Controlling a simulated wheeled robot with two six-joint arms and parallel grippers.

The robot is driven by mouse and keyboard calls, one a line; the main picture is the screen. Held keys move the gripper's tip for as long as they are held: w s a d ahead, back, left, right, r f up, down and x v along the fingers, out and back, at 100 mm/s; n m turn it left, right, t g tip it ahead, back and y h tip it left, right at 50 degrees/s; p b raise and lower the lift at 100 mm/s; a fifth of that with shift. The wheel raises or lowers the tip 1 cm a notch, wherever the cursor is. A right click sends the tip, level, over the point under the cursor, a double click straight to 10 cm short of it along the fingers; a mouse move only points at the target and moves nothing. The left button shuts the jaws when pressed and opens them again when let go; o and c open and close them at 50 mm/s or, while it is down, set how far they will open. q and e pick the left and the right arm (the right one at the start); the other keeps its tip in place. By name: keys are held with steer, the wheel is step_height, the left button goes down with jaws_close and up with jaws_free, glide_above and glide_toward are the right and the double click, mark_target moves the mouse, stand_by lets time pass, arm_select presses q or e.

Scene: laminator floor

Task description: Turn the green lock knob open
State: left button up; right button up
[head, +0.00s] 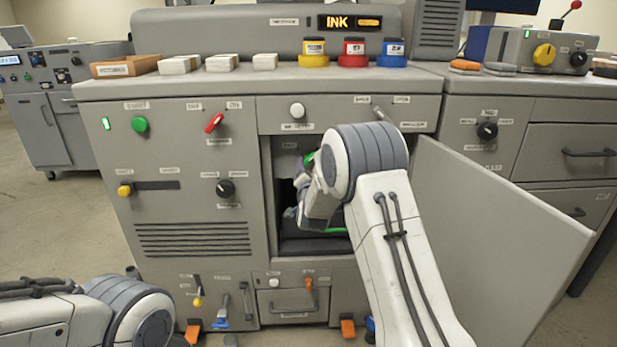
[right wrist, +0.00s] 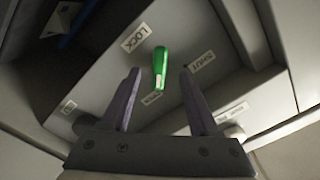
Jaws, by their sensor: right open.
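The green lock knob (right wrist: 161,62) shows in the right wrist view as a long handle on a grey panel inside the cabinet. A LOCK label (right wrist: 136,38) is at its upper left, and a SHUT label (right wrist: 202,62) is at its right. My right gripper (right wrist: 160,75) is open, with one finger on either side of the knob in the picture. I see no contact. In the head view my right gripper (head: 297,212) reaches into the open compartment and is partly hidden by my wrist. My left arm shows at the lower left, but its gripper does not.
The compartment door (head: 500,235) stands open to the right of my right arm. The compartment walls are close around the gripper. Ink pots, such as the red one (head: 352,55), stand on the cabinet top. A green button (head: 140,124) and red lever (head: 214,122) are on the front.

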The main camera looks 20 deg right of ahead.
steer(key=v, duration=0.6)
steer(key=shift+s, duration=0.1)
